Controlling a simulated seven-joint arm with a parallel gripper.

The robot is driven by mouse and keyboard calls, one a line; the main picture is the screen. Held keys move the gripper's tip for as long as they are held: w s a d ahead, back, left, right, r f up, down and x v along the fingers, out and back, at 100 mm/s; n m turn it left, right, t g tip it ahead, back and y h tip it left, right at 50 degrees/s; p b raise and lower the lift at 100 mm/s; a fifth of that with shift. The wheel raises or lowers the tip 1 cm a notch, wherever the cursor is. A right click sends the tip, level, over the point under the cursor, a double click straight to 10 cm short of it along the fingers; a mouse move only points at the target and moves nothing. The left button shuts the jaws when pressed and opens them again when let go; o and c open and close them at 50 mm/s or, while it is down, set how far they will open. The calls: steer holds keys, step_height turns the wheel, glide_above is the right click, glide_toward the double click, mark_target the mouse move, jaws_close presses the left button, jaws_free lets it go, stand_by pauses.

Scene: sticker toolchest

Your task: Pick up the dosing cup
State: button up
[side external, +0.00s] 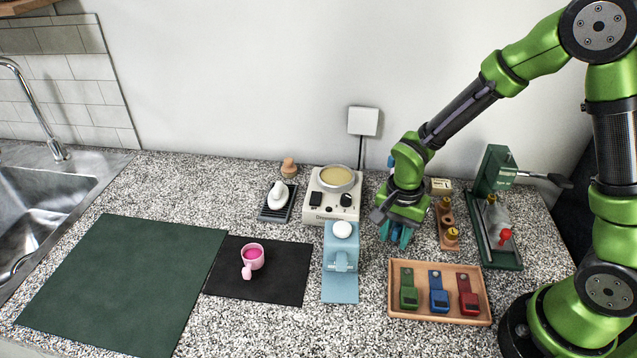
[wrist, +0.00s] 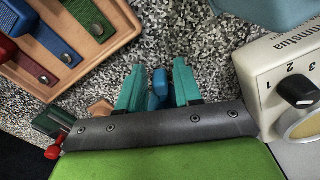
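A small pink cup (side external: 253,256) with a handle and magenta contents looks most like the dosing cup. It sits upright on the black mat (side external: 285,270) in the side view; I cannot see it in the wrist view. My gripper (side external: 396,238) is well to the right of it, pointing down over the counter behind the wooden tray. In the wrist view my gripper (wrist: 158,82) has its teal fingers apart. A narrow blue piece (wrist: 158,84) shows between them, with gaps on both sides; I cannot tell what it is.
A light-blue stand (side external: 340,262) and a cream appliance with a pan (side external: 330,203) stand between my gripper and the cup. The wooden tray (side external: 400,313) holds green, blue and red pieces. A green lever device (side external: 493,170) is at right. The green mat (side external: 120,285) is bare.

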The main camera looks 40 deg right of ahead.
jaws_close()
steer(key=shift+r, duration=0.1)
